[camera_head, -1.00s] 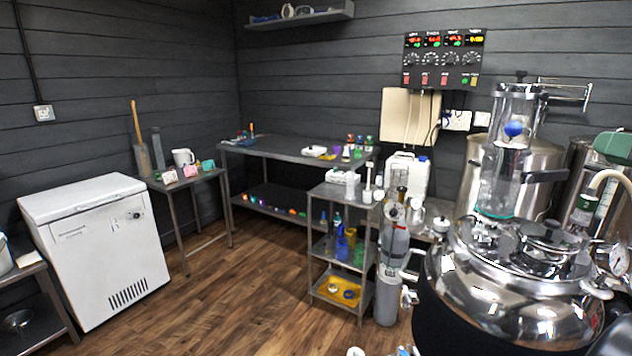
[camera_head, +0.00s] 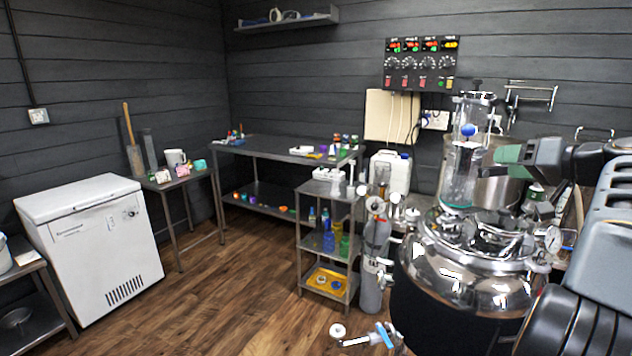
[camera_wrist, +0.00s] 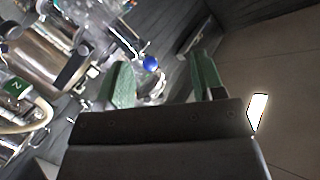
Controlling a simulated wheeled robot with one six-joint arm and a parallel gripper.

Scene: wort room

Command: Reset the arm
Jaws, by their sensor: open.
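My arm (camera_head: 600,225) reaches in from the right edge in the head view. My gripper (camera_head: 508,153), with green fingers, points left above the shiny steel kettle, beside the glass cylinder with a blue ball. In the wrist view both green fingers of my gripper (camera_wrist: 164,76) stand wide apart, with nothing held between them. The blue ball (camera_wrist: 151,63) shows beyond them, in the gap.
The round steel kettle (camera_head: 470,265) and the glass cylinder (camera_head: 462,175) stand close to my arm. A grey gas cylinder (camera_head: 374,265) and small shelf rack (camera_head: 326,240) are left of the kettle. A white chest freezer (camera_head: 95,250) stands far left.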

